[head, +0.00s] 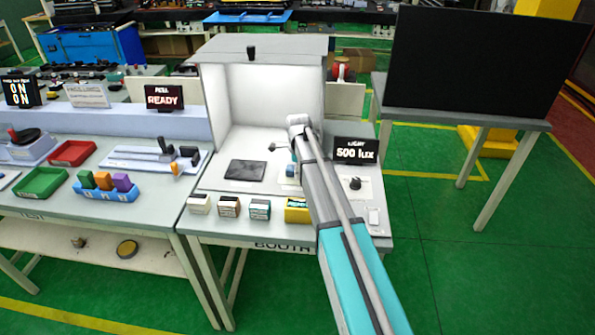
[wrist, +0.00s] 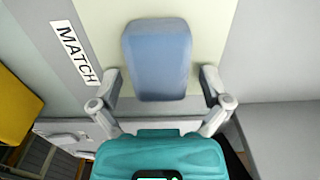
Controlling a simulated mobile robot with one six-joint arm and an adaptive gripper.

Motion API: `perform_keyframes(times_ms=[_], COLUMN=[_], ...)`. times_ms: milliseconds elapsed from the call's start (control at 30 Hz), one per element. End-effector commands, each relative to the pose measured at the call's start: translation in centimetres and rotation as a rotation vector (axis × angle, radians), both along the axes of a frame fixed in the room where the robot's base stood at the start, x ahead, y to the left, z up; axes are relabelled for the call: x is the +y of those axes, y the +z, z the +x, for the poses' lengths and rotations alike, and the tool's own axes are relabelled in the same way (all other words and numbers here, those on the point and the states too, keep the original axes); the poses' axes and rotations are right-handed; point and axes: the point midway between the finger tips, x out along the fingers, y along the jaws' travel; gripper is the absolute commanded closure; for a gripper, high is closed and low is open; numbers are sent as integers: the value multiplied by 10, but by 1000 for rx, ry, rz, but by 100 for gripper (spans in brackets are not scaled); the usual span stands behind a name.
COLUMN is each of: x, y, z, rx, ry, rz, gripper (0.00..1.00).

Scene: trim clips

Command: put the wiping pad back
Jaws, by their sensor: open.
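A light-blue rounded block, which looks like the wiping pad (wrist: 157,52), is in the wrist view on a pale surface, beside a white label reading MATCH (wrist: 75,52). My gripper (wrist: 159,76) is open. Its two fingers stand one on each side of the pad's near end, with a visible gap at both sides. I cannot tell how high the fingertips are above the surface. In the head view my arm hides most of the gripper, and only a small blue patch (head: 291,170) shows just left of the arm.
The light booth (head: 262,75) stands behind, with a dark square plate (head: 246,170) left of my arm. Small boxes and a yellow box (head: 297,211) line the front edge. A 500 lux sign (head: 356,150) and a black knob (head: 355,184) are to the right.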

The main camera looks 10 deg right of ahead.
Motion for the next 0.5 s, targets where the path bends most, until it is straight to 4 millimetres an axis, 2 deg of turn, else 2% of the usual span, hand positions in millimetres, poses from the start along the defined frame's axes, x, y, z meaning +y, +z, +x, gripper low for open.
perform_keyframes(times_ms=[267,500], x=[0,0], y=[11,29], z=[0,0], rx=[0,0], ry=[0,0], rz=[0,0], gripper=[3,3])
